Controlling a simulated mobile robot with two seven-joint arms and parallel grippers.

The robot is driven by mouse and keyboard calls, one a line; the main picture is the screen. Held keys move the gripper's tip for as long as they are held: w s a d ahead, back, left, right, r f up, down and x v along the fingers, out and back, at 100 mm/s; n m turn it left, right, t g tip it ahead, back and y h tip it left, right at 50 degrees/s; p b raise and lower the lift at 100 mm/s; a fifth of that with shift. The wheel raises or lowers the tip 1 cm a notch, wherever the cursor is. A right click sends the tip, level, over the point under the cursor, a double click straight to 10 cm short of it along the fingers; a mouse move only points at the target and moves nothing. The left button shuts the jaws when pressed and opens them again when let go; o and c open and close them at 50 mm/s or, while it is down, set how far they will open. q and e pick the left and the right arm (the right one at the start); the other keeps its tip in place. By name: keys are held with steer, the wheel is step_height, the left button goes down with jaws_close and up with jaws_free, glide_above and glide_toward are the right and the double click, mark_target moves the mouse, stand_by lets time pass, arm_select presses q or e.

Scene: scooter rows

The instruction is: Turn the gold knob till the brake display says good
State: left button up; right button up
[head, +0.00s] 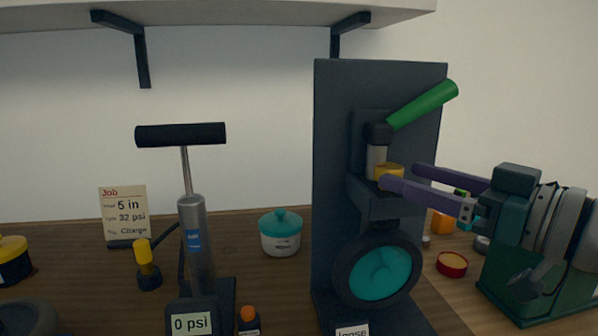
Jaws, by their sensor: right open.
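The gold knob (386,171) sits on the dark upright brake stand (335,150), below a grey cylinder and a green lever (425,105). The brake display (351,331) at the bottom edge is partly cut off and seems to read "loose". My right gripper (399,175) comes in from the right with its two purple fingers open. The near fingertip overlaps the knob's lower front and the far fingertip is to its right. I cannot tell whether either touches it. My left gripper is not in view.
A teal-hubbed wheel (383,274) is mounted below the knob. A pump (195,240) reading "0 psi", a job card (125,213) and a teal-lidded jar (280,233) stand left. A red-rimmed dish (452,264) and a green box (535,300) are at right.

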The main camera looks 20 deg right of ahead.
steer(key=shift+x, duration=1.05)
steer(key=shift+c, duration=0.2)
jaws_close()
